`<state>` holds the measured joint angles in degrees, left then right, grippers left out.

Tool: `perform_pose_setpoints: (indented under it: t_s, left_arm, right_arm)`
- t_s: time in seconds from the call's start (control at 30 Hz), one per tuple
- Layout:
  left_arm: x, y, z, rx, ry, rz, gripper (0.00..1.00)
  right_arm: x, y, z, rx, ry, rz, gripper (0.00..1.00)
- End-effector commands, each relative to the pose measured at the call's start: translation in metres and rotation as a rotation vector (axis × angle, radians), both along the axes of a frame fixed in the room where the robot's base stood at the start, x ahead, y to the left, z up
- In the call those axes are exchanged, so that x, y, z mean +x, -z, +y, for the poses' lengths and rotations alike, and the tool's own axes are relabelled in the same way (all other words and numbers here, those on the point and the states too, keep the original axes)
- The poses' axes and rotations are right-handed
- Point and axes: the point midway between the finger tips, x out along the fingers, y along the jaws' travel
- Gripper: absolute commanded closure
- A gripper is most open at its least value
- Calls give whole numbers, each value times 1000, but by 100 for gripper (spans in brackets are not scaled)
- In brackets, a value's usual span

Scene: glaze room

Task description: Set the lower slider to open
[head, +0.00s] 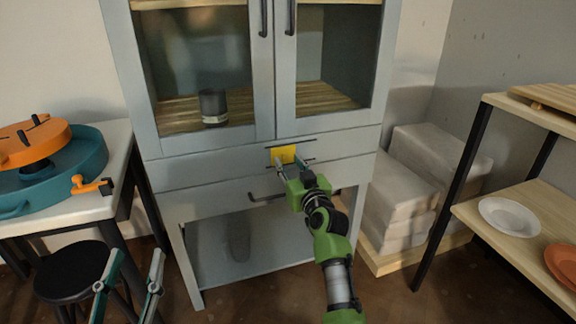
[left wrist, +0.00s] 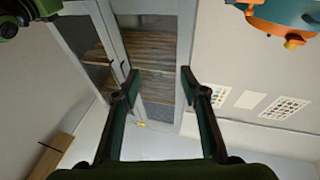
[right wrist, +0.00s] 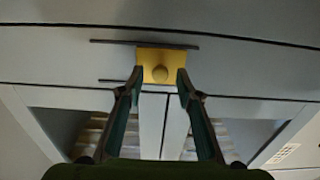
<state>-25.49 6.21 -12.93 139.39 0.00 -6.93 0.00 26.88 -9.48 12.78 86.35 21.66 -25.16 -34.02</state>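A yellow slider plate (head: 284,154) with a round knob sits between two dark rails on the grey cabinet front, below the glass doors. It is the only slider I can see. In the right wrist view the slider's knob (right wrist: 160,74) lies between my right gripper's fingertips (right wrist: 160,82). These fingers are open, one at each side of the plate's lower part, with a gap to the knob. I cannot tell if they touch the plate. In the head view my right gripper (head: 289,168) is in front of the slider. My left gripper (head: 133,268) is open and empty at the lower left.
The cabinet (head: 165,172) has glass doors holding a dark cup (head: 213,107), and a drawer handle (head: 262,198) below the slider. A table with a teal and orange wheel (head: 55,165) and a black stool (head: 75,270) stand left. Shelves with plates (head: 510,217) stand right.

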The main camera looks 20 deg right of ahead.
Motion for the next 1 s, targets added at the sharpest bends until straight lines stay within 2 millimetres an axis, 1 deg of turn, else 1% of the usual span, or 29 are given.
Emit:
perform_pose_setpoints:
  t_s: [0.1, 0.2, 0.47, 0.5, 0.57, 0.6, 0.63, 0.83, 0.93, 1.0]
  left_arm:
    - [-3, -11, -1, -15, 3, -55, 60]
    - [-5, -16, -1, -22, 5, -79, 60]
    - [-6, -18, -1, -24, 6, -87, 60]
    - [-6, -18, -1, -23, 6, -86, 60]
    - [-6, -18, -1, -23, 6, -86, 60]
    - [-6, -18, -1, -23, 6, -86, 60]
    - [-6, -18, -1, -23, 6, -86, 60]
    - [-6, -18, -1, -23, 6, -85, 60]
    - [-5, -18, -1, -23, 6, -84, 60]
    - [-5, -17, -1, -23, 6, -83, 60]
  right_arm:
    - [8, 0, 1, 0, 0, -1, 68]
    - [11, -1, 1, 0, 0, -2, 68]
    - [12, -1, 1, 0, 0, -1, 68]
    - [11, -1, 1, 0, 0, -1, 70]
    - [11, -1, 1, 0, 0, -1, 86]
    - [11, -1, 1, 0, 0, -1, 96]
    - [11, -1, 1, 0, 0, -1, 100]
    - [11, 0, -2, -2, 1, -1, 100]
    - [12, 0, -14, -4, 2, -1, 100]
    - [12, 0, -27, -7, 3, -1, 100]
